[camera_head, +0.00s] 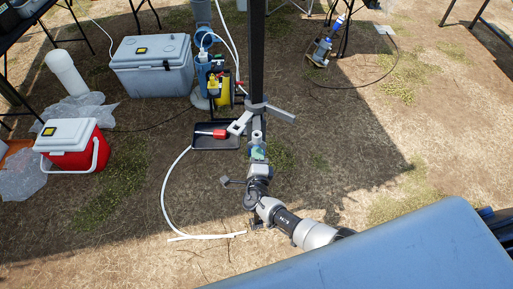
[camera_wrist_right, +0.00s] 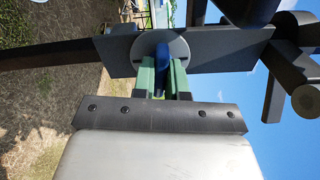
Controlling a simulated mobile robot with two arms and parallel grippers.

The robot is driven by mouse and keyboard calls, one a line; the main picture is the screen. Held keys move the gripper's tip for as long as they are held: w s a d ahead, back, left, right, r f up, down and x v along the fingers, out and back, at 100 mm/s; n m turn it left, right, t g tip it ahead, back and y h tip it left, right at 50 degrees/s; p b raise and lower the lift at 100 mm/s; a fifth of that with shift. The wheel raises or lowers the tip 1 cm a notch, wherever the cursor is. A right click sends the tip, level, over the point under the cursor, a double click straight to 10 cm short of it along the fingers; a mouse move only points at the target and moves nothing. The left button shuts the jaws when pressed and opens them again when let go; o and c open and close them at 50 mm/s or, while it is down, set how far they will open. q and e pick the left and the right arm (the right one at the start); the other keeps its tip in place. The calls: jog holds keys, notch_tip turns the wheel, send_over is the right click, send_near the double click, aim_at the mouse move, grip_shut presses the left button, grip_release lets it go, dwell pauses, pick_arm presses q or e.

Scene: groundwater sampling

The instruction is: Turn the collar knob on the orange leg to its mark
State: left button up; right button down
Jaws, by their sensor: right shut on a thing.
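My right gripper (camera_head: 258,153) reaches up from the bottom to a dark upright post (camera_head: 257,50). In the wrist view its green fingers (camera_wrist_right: 162,80) are shut on a blue knob grip (camera_wrist_right: 159,62) between them. A round grey disc (camera_wrist_right: 178,47) sits behind the grip, against a flat dark bar (camera_wrist_right: 235,48). The knob's mark cannot be made out. No orange shows on the post in either view, so I cannot tell the leg's colour. My left gripper is not in view.
A black tray (camera_head: 205,141) with a red-handled tool lies beside the post's foot. White tubing (camera_head: 164,190) curves over the ground. A grey cooler (camera_head: 150,78) and a red cooler (camera_head: 65,158) stand at left. The ground right of the post is mostly clear.

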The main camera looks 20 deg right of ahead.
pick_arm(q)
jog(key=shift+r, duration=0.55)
pick_arm(e)
jog(key=shift+n, duration=1.2)
pick_arm(q)
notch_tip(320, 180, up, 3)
jog(key=p, duration=0.3)
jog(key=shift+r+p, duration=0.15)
jog(key=shift+p, duration=0.15)
pick_arm(e)
jog(key=n, duration=0.8)
jog(key=shift+n, duration=0.4)
